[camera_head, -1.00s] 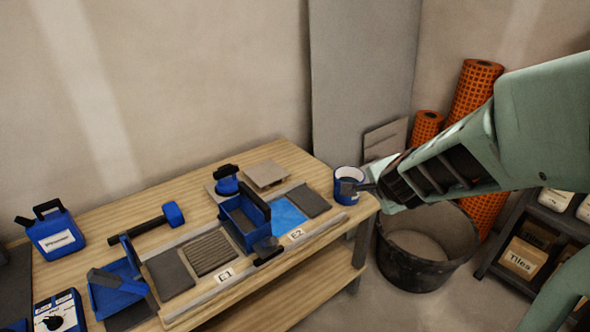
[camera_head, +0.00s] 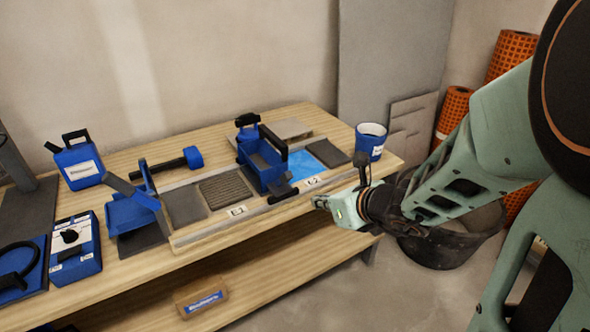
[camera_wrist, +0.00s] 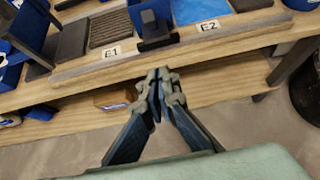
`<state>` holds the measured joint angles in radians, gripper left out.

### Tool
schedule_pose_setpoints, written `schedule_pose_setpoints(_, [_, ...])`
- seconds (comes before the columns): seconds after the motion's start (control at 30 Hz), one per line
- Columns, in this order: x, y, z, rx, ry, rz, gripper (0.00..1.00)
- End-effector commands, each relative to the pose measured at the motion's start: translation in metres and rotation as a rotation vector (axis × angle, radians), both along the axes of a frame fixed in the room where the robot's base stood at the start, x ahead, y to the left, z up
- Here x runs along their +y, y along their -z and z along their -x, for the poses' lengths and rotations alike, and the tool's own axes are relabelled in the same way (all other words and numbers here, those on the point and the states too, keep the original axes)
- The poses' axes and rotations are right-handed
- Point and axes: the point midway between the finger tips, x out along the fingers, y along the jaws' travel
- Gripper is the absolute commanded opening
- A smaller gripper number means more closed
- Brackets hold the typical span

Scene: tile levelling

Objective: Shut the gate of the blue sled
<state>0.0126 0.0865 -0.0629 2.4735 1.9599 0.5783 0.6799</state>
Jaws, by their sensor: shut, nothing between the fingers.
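The blue sled (camera_head: 258,172) is an open-topped blue box with a black handle, standing on the bench between the E1 and E2 labels. A black flap-like part, which looks like its gate (camera_head: 284,192), sticks out low at its front, toward the bench edge. In the wrist view the sled's blue body (camera_wrist: 150,12) shows at the top, with the black part (camera_wrist: 156,36) in front of it. My gripper (camera_head: 318,202) is shut and empty, in front of the bench edge and right of the black part. In the wrist view my gripper (camera_wrist: 160,76) appears below the bench edge, apart from the sled.
A blue-and-white cup (camera_head: 370,141) stands at the bench's right end. A blue sheet (camera_head: 328,153) and dark tiles lie beside the sled. A black bucket (camera_head: 455,245) stands on the floor right.

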Motion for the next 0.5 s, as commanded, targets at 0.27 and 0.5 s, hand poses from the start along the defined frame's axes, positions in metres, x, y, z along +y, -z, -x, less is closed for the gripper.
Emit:
schedule_pose_setpoints(0.27, [0.000, 0.000, 0.000, 0.000, 0.005, -0.006, 0.00])
schedule_pose_setpoints(0.5, [0.006, 0.010, -0.009, 0.001, 0.003, -0.004, 0.00])
